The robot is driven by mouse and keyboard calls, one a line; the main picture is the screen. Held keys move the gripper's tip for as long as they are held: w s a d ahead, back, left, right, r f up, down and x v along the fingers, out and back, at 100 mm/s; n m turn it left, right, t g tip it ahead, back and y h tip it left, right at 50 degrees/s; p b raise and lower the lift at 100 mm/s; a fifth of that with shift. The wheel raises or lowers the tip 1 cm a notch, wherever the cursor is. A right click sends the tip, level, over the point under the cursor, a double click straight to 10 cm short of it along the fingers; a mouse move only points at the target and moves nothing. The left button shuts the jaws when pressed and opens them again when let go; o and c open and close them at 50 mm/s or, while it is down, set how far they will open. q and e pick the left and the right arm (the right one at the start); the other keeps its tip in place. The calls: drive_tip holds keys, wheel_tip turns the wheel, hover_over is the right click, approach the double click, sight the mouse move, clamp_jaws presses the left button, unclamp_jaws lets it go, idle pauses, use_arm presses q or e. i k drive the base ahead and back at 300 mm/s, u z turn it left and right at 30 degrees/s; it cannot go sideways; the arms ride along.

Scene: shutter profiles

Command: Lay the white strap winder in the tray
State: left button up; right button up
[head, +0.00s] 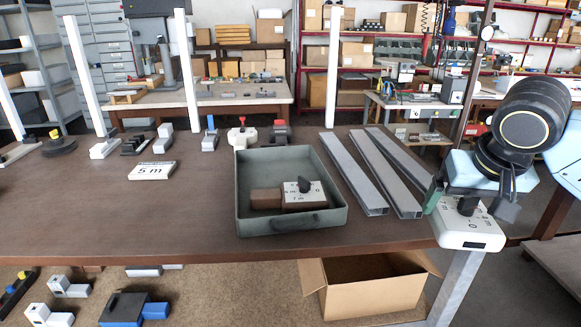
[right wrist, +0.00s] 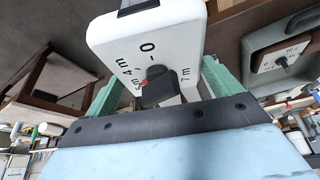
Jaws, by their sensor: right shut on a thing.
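My right gripper (head: 464,196) is shut on the white strap winder (head: 468,231) near the table's right front corner. In the right wrist view the white strap winder (right wrist: 110,38) sits between the green fingers of the gripper (right wrist: 160,85). Its face shows a dark knob, a red mark, "0", "4 m", "5 m" and "7 m". The grey-green tray (head: 243,190) stands at the middle front of the table, left of the gripper. It holds a brown block-like winder (head: 265,199) with a white marked face and dark knob. My left gripper is out of view.
Several grey metal profiles (head: 352,172) lie between the tray and my right gripper. A white "5 m" sign (head: 152,170) lies left of the tray. Small devices and upright white profiles line the table's back edge. An open cardboard box (head: 370,290) stands below the front edge.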

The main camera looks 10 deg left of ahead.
sight(281, 174)
drive_tip(key=i, duration=0.85)
drive_tip(key=u, duration=1)
